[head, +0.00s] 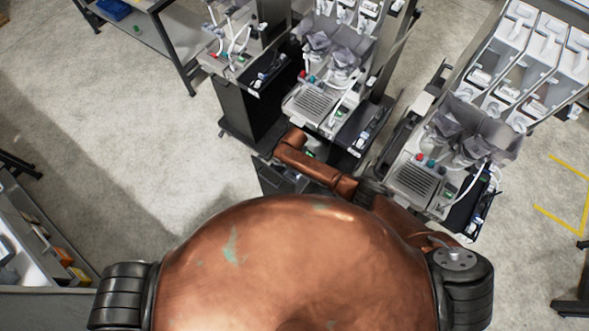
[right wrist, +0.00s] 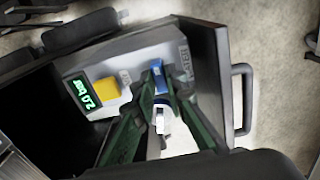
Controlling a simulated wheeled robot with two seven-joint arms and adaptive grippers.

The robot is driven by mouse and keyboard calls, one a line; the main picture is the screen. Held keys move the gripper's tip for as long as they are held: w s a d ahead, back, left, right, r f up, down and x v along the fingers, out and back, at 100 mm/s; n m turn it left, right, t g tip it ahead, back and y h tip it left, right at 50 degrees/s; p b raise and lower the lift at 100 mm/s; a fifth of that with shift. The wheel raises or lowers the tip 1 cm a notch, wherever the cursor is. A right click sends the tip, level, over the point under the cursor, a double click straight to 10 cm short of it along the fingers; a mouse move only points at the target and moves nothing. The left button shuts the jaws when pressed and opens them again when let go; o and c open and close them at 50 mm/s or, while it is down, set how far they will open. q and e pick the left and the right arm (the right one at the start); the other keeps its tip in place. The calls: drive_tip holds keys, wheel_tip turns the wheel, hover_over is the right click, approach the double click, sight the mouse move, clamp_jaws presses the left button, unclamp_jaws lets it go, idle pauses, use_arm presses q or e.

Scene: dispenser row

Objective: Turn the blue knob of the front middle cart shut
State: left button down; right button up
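The blue knob (right wrist: 158,77) sits on a grey panel (right wrist: 125,62) beside a label that seems to read WATER, in the right wrist view. My right gripper (right wrist: 159,86) has its dark green fingers on either side of the knob, drawn close together and apparently shut on it. A white fitting (right wrist: 163,122) shows below the knob, between the fingers. In the head view my copper right arm reaches to the front of the middle cart (head: 312,103) and hides the knob and my gripper. My left gripper is not in view.
A yellow button (right wrist: 107,89) and a green lit display (right wrist: 81,101) sit beside the knob. Other carts stand left (head: 238,62) and right (head: 413,181). Open floor (head: 120,130) lies left.

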drive_tip(key=o, duration=0.4)
wheel_tip(320, 180, up, 12)
idle(0.6)
idle(0.4)
